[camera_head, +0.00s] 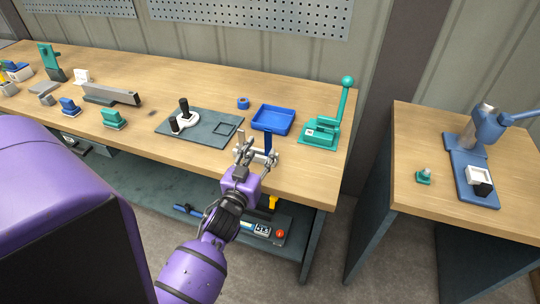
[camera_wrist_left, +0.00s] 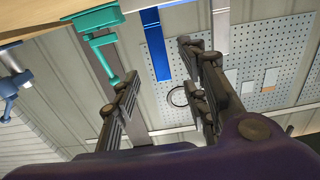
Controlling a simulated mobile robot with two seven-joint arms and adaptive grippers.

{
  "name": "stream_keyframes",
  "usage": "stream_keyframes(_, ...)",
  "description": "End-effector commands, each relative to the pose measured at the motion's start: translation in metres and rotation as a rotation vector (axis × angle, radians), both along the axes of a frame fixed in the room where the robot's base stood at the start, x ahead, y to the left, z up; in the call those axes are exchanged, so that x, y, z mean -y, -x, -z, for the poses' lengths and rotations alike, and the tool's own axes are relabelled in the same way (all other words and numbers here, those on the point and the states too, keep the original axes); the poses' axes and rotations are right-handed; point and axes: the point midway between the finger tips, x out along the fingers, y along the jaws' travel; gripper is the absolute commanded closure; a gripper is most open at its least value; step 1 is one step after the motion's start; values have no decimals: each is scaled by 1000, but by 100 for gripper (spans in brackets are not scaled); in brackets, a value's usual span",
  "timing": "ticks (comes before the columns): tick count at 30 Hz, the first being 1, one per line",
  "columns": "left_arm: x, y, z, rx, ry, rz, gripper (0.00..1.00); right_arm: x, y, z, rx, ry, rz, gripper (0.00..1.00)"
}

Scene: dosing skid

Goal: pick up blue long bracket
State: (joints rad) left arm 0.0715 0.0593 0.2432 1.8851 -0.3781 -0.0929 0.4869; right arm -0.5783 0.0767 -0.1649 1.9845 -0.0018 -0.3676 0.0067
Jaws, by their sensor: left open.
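The blue long bracket (camera_head: 268,140) shows as a narrow upright blue strip at the front edge of the workbench, just in front of the blue tray (camera_head: 273,119). The bracket's lower end is partly hidden by the gripper in the head view. My right gripper is not in view.
A green lever press (camera_head: 322,130) stands right of the tray. A grey plate (camera_head: 205,132) with a white-and-black fixture lies left. A blue ring (camera_head: 243,103) is behind. A lower shelf (camera_head: 290,222) holds tools. A second table (camera_head: 420,150) stands right, across a gap.

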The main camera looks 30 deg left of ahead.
Motion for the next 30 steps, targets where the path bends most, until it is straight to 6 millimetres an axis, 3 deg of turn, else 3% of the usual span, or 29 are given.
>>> stream_keyframes(9, -12, -43, -5, 4, -1, 2, 59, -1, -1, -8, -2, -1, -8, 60)
stream_keyframes(18, -14, -47, -2, 0, 0, 1, 59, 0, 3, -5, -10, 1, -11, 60)
stream_keyframes(27, -14, -47, -2, 0, 0, 1, 97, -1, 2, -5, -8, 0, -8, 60)
stream_keyframes(30, -14, -47, -2, 0, 0, 1, 100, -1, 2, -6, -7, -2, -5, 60)
